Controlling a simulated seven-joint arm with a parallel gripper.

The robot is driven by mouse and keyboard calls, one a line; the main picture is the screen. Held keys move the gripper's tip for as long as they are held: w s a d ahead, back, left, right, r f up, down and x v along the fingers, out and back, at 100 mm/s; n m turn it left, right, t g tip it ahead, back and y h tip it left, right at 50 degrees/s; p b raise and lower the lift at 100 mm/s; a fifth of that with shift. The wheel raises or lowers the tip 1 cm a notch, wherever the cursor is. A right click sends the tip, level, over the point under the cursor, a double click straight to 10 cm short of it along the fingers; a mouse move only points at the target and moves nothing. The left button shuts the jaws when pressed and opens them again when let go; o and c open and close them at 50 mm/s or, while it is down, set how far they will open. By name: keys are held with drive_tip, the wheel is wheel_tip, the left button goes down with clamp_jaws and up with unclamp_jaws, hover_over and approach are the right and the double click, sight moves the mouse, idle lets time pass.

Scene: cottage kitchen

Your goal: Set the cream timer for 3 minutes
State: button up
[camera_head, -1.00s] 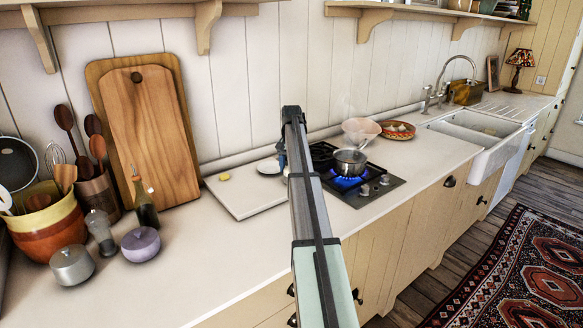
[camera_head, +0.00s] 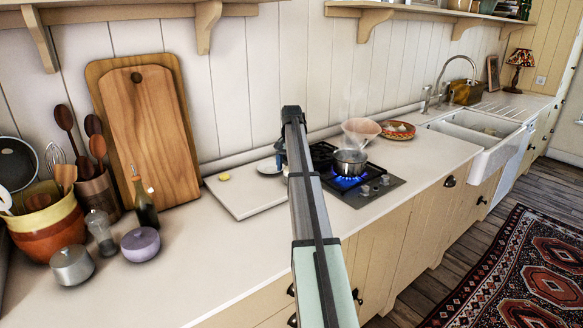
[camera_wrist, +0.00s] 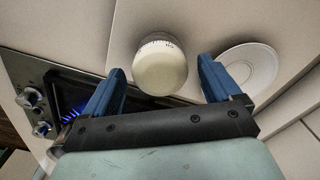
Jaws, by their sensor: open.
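The cream timer (camera_wrist: 160,68) is a round, pale dial with dark tick marks along its far rim. In the wrist view it lies just beyond and between my gripper's blue fingers. My gripper (camera_wrist: 163,88) is open, its two fingers apart, with nothing clearly held between them. In the head view my arm hides the timer, and only a bit of a blue finger of my gripper (camera_head: 281,152) shows beside the arm. The number the timer is set to is too small to read.
A white saucer (camera_wrist: 248,68) lies close to the right finger. The hob (camera_head: 385,187) has a lit blue flame under a steaming pot (camera_head: 349,162). A white board (camera_head: 243,200) with a small yellow item (camera_head: 224,177) lies left of my arm.

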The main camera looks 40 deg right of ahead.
wheel_tip(320, 180, up, 14)
idle(0.6)
drive_tip(key=shift+f, duration=0.1)
wheel_tip(320, 180, down, 14)
drive_tip(key=n, duration=0.8)
idle(0.8)
